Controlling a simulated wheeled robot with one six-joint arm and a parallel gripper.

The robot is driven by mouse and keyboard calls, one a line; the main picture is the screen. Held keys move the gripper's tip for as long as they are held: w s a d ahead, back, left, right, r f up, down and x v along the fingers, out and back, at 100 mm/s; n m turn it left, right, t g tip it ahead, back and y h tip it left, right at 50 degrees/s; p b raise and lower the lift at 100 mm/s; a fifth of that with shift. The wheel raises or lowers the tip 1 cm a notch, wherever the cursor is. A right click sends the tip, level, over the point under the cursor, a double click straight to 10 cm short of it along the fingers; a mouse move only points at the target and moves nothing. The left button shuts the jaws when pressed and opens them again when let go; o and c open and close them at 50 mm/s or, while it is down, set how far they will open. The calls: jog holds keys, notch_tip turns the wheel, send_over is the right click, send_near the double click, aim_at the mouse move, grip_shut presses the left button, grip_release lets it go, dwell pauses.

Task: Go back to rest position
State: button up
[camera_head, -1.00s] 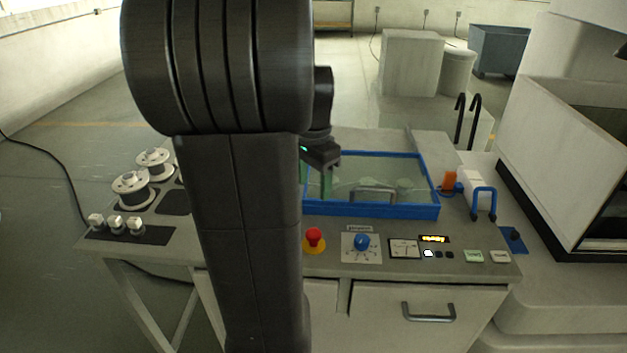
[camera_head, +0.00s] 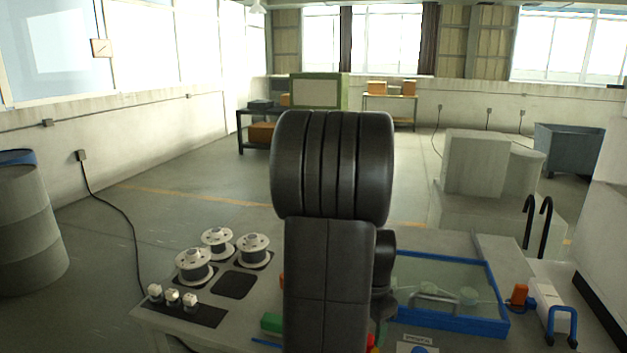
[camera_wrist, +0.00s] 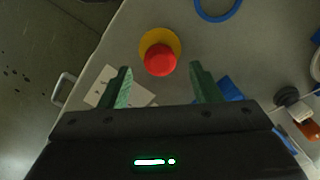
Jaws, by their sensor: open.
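My gripper (camera_wrist: 160,88) shows in the wrist view with its two green fingers apart and nothing between them. It hangs above the bench top, and a red emergency button (camera_wrist: 160,60) on a yellow base appears beyond the fingertips, apart from them.
Wire spools (camera_head: 195,266) stand on the bench's left. A barrel (camera_head: 28,230) stands at far left.

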notch_tip(320, 180, down, 3)
jog(key=shift+f, duration=0.1)
jog(key=shift+r+b, duration=0.3)
jog(key=shift+r, duration=0.3)
jog(key=shift+f, duration=0.1)
